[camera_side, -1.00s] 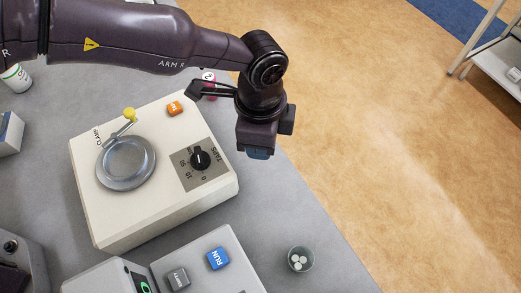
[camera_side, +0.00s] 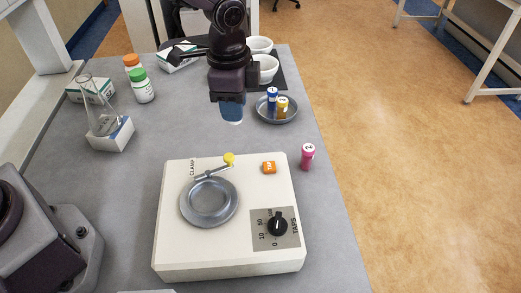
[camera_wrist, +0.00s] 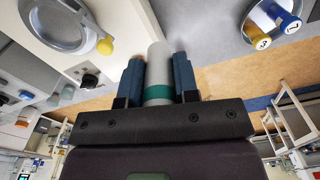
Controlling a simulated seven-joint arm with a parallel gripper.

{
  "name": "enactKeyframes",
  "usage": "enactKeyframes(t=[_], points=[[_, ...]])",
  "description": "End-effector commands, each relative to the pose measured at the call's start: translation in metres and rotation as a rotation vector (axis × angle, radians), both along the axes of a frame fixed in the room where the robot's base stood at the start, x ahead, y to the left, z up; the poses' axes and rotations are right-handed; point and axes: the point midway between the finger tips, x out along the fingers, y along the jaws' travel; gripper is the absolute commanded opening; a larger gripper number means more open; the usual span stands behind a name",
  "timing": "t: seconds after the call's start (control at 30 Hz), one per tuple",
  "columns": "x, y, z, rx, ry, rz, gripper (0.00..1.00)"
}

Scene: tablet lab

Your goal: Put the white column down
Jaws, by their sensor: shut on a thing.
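My gripper (camera_side: 231,106) hangs over the grey table behind the tapping machine, left of the metal dish. Its blue fingers are shut on the white column (camera_wrist: 159,66), a pale cylinder with a green band, in the wrist view. In the side view only the column's pale end (camera_side: 236,122) shows below the fingers; the rest is hidden. The column looks held clear of the table. The metal dish (camera_side: 290,119) holds a blue column (camera_side: 272,97) and a yellow column (camera_side: 282,106). A pink column (camera_side: 307,157) stands on the table right of the machine.
The cream tapping machine (camera_side: 180,245) has an empty round clamp (camera_side: 209,202) and a dial (camera_side: 278,225). Left are a green-capped bottle (camera_side: 143,90), an orange-capped bottle (camera_side: 132,65) and a flask (camera_side: 101,117). White bowls (camera_side: 265,68) stand behind the dish. Bare table lies below my gripper.

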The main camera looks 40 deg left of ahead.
Motion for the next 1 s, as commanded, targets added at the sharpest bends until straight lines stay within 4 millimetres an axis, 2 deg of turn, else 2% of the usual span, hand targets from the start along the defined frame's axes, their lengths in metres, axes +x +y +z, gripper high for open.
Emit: enactKeyframes(t=[0.03,0.13,0.3,0.37,0.47,0.8,1.0], points=[[-0.011,0.017,-0.001,0.002,0.005,0.023,0.06],[-0.031,0.035,-0.008,0.007,0.016,0.041,0.06],[-0.055,0.04,-0.022,0.011,0.034,0.026,0.06],[-0.056,0.04,-0.027,0.01,0.032,0.022,0.06],[-0.04,0.035,-0.033,0.005,0.018,0.02,0.06],[0.035,0.015,-0.069,0.006,0.018,0.018,0.06],[0.063,0.008,-0.106,0.006,0.02,0.019,0.06]])
